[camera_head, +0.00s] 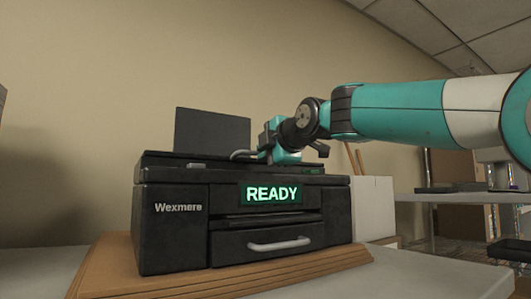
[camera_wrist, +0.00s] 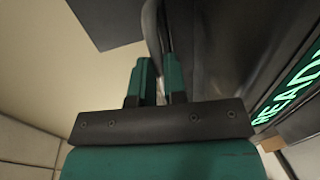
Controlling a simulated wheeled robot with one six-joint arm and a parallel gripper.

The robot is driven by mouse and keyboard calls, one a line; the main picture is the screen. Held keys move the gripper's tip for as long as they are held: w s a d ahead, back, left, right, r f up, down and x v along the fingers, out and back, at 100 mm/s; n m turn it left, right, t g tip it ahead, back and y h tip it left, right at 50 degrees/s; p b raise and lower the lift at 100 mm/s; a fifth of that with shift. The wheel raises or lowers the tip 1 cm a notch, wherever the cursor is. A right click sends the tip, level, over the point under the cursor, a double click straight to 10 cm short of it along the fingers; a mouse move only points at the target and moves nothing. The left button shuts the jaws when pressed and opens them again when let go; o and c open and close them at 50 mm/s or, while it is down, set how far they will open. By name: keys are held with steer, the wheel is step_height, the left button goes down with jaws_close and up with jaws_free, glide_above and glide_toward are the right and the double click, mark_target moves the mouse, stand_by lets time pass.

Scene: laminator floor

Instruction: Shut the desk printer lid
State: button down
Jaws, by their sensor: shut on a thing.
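The black desk printer (camera_head: 170,228) stands in the middle of the head view, with a green READY display (camera_head: 271,194) on its front. Its dark lid (camera_head: 215,168) lies low and nearly flat across the top; I cannot tell whether it is fully seated. A grey curved handle (camera_head: 241,154) shows at the lid. My gripper (camera_head: 265,153) is at this handle, above the printer. In the wrist view my gripper's teal fingers (camera_wrist: 160,68) are shut on the handle (camera_wrist: 152,25), beside the dark lid surface (camera_wrist: 210,45). The fingertip contact is partly hidden in the head view.
A dark upright panel (camera_head: 212,130) rises behind the printer top. The printer stands on a brown wooden board (camera_head: 250,281) on a pale table (camera_head: 400,278). A white box (camera_head: 374,208) stands to its right, and a shelf (camera_head: 460,197) is farther right.

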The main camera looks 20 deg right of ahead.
steer(key=c, duration=1.2)
jaws_free()
steer(key=shift+f, duration=0.75)
steer(key=shift+o, duration=0.2)
steer(key=b+v, duration=0.7)
steer(key=v, duration=1)
steer(key=shift+s+r, duration=0.25)
steer(key=shift+r, duration=0.2)
steer(key=shift+d, duration=0.1)
